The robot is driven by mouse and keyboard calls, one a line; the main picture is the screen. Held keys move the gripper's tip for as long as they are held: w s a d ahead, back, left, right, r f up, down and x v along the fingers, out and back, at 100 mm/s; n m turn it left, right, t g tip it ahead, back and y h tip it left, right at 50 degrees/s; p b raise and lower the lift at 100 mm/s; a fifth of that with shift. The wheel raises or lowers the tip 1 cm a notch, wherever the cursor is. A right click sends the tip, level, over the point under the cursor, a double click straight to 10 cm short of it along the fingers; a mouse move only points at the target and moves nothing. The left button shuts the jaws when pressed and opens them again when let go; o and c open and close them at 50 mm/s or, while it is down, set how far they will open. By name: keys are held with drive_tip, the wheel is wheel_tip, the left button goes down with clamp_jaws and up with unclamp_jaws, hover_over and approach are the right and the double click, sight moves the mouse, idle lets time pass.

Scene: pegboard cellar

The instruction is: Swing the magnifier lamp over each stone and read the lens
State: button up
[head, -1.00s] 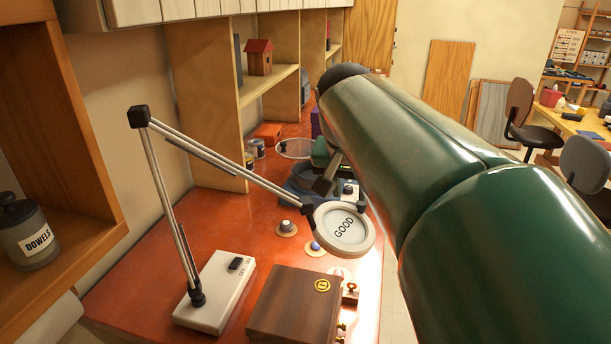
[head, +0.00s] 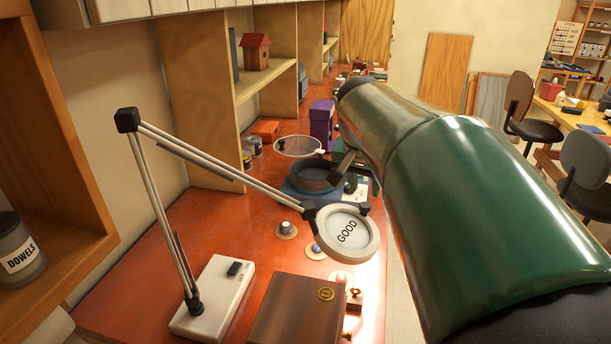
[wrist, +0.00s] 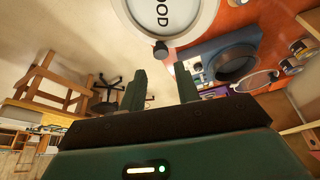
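The magnifier lamp has a white base (head: 208,305), a jointed silver arm and a round white-rimmed lens head (head: 370,249). Its lens reads "GOOD"; part of it shows at the top of the wrist view (wrist: 195,33). A grey stone (head: 287,226) and a blue stone (head: 316,247) sit on round coasters left of and below the lens. A pinkish lit spot (head: 340,276) lies lower; I cannot tell which stone the lens covers. My gripper (wrist: 160,72) has its fingers apart with nothing between them, beyond the lens; in the head view my arm partly hides it.
A dark wooden box (head: 290,312) with a gold emblem stands at the bench front. A blue tray with a dark ring (head: 312,178), tins (head: 254,147) and a purple box (head: 321,122) stand farther back. Shelves line the left. Chairs (head: 585,165) are right.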

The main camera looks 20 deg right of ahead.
sight(364, 205)
drive_tip(key=x, duration=0.6)
drive_tip(key=shift+w+d+f, duration=0.15)
drive_tip(key=shift+f, duration=0.2)
drive_tip(key=shift+c, duration=0.4)
drive_tip(key=shift+w, duration=0.1)
clamp_jaws()
